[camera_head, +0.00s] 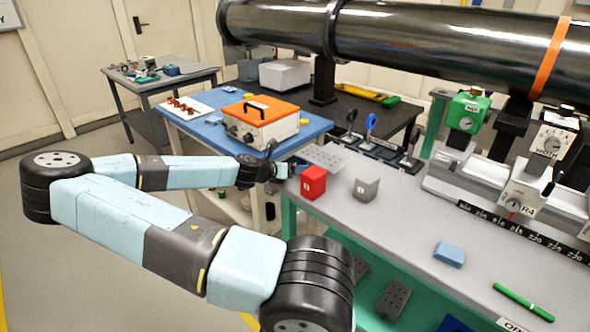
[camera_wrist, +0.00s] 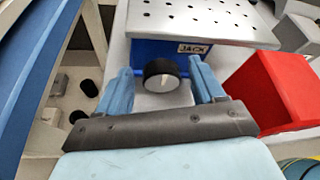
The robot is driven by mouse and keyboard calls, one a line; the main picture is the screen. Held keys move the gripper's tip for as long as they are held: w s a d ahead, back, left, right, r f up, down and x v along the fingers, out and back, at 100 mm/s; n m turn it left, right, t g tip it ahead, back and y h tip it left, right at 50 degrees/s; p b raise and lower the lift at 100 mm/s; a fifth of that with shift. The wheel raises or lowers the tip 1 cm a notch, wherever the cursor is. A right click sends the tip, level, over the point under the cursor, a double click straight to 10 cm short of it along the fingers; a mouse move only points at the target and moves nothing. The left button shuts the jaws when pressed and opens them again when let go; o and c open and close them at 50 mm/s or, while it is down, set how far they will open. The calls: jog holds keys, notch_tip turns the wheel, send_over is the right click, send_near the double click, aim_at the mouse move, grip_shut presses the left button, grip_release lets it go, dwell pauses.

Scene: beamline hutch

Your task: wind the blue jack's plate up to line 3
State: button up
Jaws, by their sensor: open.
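The jack shows in the wrist view with a blue body (camera_wrist: 190,49), a "JACK" label and a perforated grey plate (camera_wrist: 205,18) on top. Its round black knob (camera_wrist: 161,75) has a pale face with a pointer mark. In the head view, the jack's plate (camera_head: 325,156) shows at the bench's left end, and its body is mostly hidden. My gripper (camera_wrist: 161,68) is open, its two blue fingers either side of the knob with gaps between. In the head view my gripper (camera_head: 284,171) is by the jack. No numbered height lines on the jack are readable.
A red block (camera_head: 313,183) stands close right of the jack, also in the wrist view (camera_wrist: 275,88). A grey block (camera_head: 366,189) is beside it. Lens holders (camera_head: 370,140) stand behind. A blue table (camera_head: 215,135) with an orange-topped case (camera_head: 262,122) lies left of the bench.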

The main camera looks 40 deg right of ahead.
jog(key=shift+c, duration=0.4)
jog(key=c, duration=1)
jog(key=shift+s+m+t, duration=0.15)
jog(key=shift+m+t, duration=0.85)
jog(key=shift+m, duration=0.2)
jog(key=shift+s+m+t, duration=0.2)
jog(key=shift+m+t, duration=0.8)
jog(key=shift+m, duration=0.4)
jog(key=o, duration=1.1)
